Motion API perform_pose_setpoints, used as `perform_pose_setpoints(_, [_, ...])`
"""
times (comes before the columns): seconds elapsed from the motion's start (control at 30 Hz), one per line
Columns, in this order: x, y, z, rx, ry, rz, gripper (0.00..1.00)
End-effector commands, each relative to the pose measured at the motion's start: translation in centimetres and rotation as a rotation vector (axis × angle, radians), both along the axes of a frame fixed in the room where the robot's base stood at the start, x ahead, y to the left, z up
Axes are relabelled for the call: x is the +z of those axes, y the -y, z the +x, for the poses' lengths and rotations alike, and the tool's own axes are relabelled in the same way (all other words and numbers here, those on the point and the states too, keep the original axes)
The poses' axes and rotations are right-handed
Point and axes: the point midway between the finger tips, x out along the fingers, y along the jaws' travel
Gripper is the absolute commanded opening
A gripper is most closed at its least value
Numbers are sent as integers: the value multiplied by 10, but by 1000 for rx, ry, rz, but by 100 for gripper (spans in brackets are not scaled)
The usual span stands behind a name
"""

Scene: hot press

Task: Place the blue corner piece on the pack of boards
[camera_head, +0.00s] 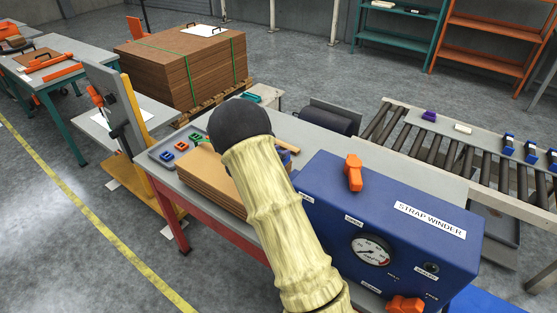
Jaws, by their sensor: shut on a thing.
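The pack of boards (205,182), a stack of brown sheets, lies on the grey-topped table left of the strap winder. My arm in its pale yellow sleeve reaches over the pack, and its black rounded wrist end covers the far right part of it. My gripper's fingers are hidden behind the wrist, so anything in them is hidden too.
The blue strap winder box (330,205) with a gauge and orange handles stands close on the right of my arm. A roller conveyor (450,150) runs behind it. A post with a yellow edge (137,115) stands left of the table. A large brown board stack (185,65) is behind.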

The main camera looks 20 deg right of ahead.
Motion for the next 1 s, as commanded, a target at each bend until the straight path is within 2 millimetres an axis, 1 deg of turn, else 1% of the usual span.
perform_pose_setpoints(0.27, [-1, 0, 0, 0, 1, -1, 0])
perform_pose_setpoints(0.37, [-10, 0, 0, 0, -3, -1, 0])
perform_pose_setpoints(0.5, [-28, 0, 0, 1, -2, -2, 0])
perform_pose_setpoints(0.6, [-36, 0, 0, 0, 1, -1, 0])
perform_pose_setpoints(0.97, [-40, 2, 0, -3, 1, 0, 0])
perform_pose_setpoints(1.0, [-39, 2, 0, -4, 1, 0, 34])
